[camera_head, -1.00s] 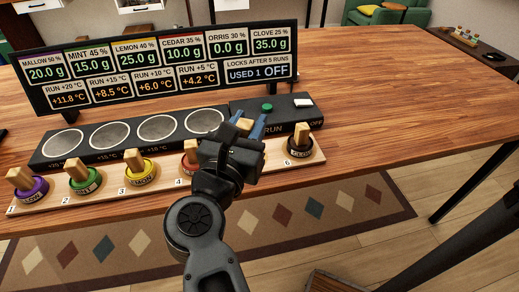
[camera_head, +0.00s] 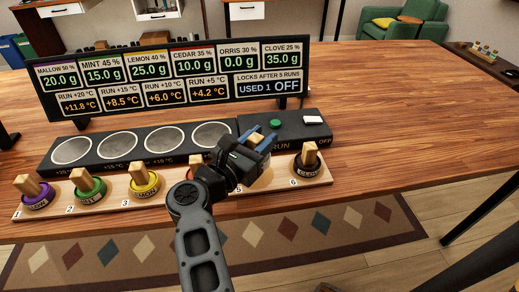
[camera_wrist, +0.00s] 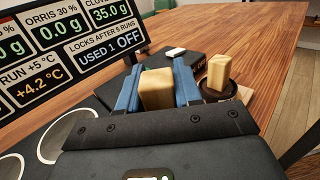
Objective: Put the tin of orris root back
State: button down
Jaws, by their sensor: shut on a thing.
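My gripper (camera_head: 258,141) is shut on the light wooden handle of a tin (camera_wrist: 157,88), with a blue finger on each side. The tin's body and label are hidden by the gripper, so I cannot read its name. It is over the back edge of the wooden rack (camera_head: 262,186), between positions 4 and 6, close to the black run box. Whether it touches the rack or hangs above it cannot be told. The display (camera_head: 180,80) reads Orris 30 % at 0.0 g.
Purple (camera_head: 38,193), green (camera_head: 89,186) and yellow (camera_head: 144,180) tins stand in the rack at left, the black clove tin (camera_head: 307,166) at position 6. Round plates (camera_head: 118,142) line the black unit behind; the green button (camera_head: 275,123) is close. The table at right is clear.

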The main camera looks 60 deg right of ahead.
jog(key=shift+w+d+f, duration=0.1)
jog(key=shift+w+f, duration=0.1)
jog(key=shift+f, duration=0.35)
jog(key=shift+f+p, duration=0.35)
jog(key=shift+f, duration=1.2)
jog(key=shift+f, duration=0.2)
jog(key=c, duration=0.8)
grip_release()
jog(key=shift+r, duration=0.15)
jog(key=shift+a, duration=0.2)
jog(key=a+b, duration=0.1)
jog(key=a, duration=0.2)
jog(key=w+a+b, duration=0.1)
jog(key=a, duration=0.3)
jog(key=a+b, duration=0.2)
jog(key=a, duration=0.1)
jog(key=shift+w+a, duration=0.15)
jog(key=shift+a, duration=0.65)
